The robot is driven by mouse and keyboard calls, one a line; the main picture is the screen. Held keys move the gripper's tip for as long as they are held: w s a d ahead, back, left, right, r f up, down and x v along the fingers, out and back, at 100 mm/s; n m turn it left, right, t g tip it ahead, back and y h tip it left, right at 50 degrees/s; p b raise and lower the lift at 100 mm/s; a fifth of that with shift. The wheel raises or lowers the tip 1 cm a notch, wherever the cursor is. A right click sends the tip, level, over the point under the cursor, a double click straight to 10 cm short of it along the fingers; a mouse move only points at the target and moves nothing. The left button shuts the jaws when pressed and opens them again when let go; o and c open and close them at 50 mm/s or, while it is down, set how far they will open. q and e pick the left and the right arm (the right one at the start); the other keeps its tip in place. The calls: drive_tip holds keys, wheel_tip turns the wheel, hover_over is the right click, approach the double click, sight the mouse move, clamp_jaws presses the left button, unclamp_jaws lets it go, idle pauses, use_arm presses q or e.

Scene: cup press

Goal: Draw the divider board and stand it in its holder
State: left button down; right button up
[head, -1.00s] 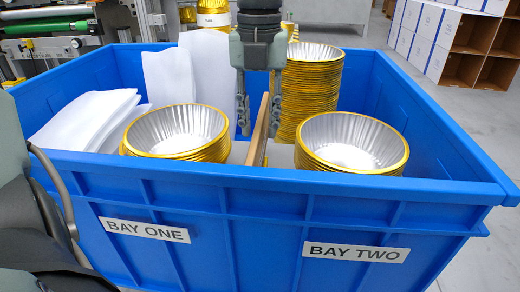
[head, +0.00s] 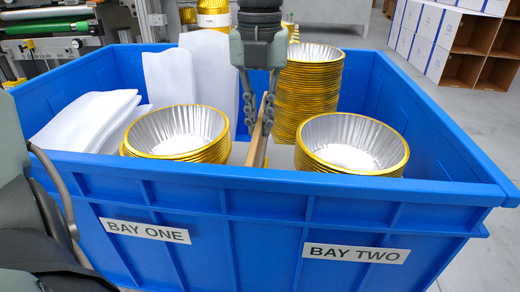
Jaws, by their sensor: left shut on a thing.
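The divider board (head: 256,147) is a thin tan board standing upright, seen nearly edge-on, in the middle of the blue crate (head: 262,205) between the stacks of foil cups. My left gripper (head: 259,118) reaches down from above and is shut on the board's upper part, one finger on each side. The board's lower end is hidden behind the crate's front wall. I cannot make out a holder for it. My right gripper is not in view.
Gold-rimmed foil cup stacks stand left (head: 178,132) and right (head: 352,142) of the board, close by. A taller stack (head: 308,85) rises behind. White sheets (head: 90,118) lean at the crate's left. Labels read BAY ONE (head: 145,230) and BAY TWO (head: 355,253).

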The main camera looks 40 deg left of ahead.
use_arm(q)
drive_tip(key=shift+r, duration=0.5)
drive_tip(key=shift+r+p, duration=1.15)
drive_tip(key=shift+r, duration=0.75)
